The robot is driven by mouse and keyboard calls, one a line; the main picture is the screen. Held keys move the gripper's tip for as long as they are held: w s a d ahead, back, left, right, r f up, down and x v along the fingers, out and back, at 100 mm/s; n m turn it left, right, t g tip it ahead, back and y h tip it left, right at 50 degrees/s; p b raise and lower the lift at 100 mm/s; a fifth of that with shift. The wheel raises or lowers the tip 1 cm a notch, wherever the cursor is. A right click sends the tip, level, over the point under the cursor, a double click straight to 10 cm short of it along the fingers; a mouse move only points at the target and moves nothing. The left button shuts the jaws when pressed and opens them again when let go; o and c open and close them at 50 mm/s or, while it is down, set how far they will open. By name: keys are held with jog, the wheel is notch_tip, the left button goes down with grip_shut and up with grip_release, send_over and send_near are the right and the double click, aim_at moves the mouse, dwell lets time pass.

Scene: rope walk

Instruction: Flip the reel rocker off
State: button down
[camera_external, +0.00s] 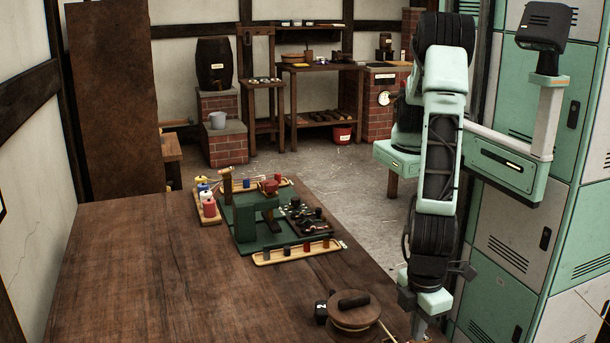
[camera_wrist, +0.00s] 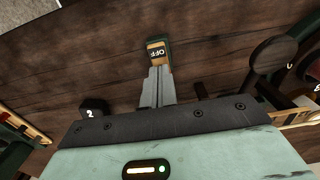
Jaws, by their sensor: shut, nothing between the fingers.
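The reel rocker (camera_wrist: 157,52) shows in the wrist view as a small dark switch with an OFF label, in a brass and green housing on the brown wooden table. Which way its paddle is tilted I cannot tell. My gripper (camera_wrist: 158,78) is shut and empty. Its fingertips are right at the near edge of the rocker; whether they touch it is unclear. In the external view my gripper (camera_external: 416,322) points down at the table's near right edge, and I cannot make out the rocker there.
A wooden reel with a dark handle (camera_external: 354,314) stands left of my gripper, beside a black block marked 2 (camera_wrist: 94,107). A green board with fixtures (camera_external: 273,239) and trays lies farther back. The table's left part (camera_external: 150,270) is clear. Green lockers (camera_external: 540,190) stand at right.

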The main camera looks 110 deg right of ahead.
notch_tip(320, 180, up, 13)
jog(key=b, duration=0.1)
jog(key=shift+s+a, duration=0.25)
jog(key=shift+r, duration=0.15)
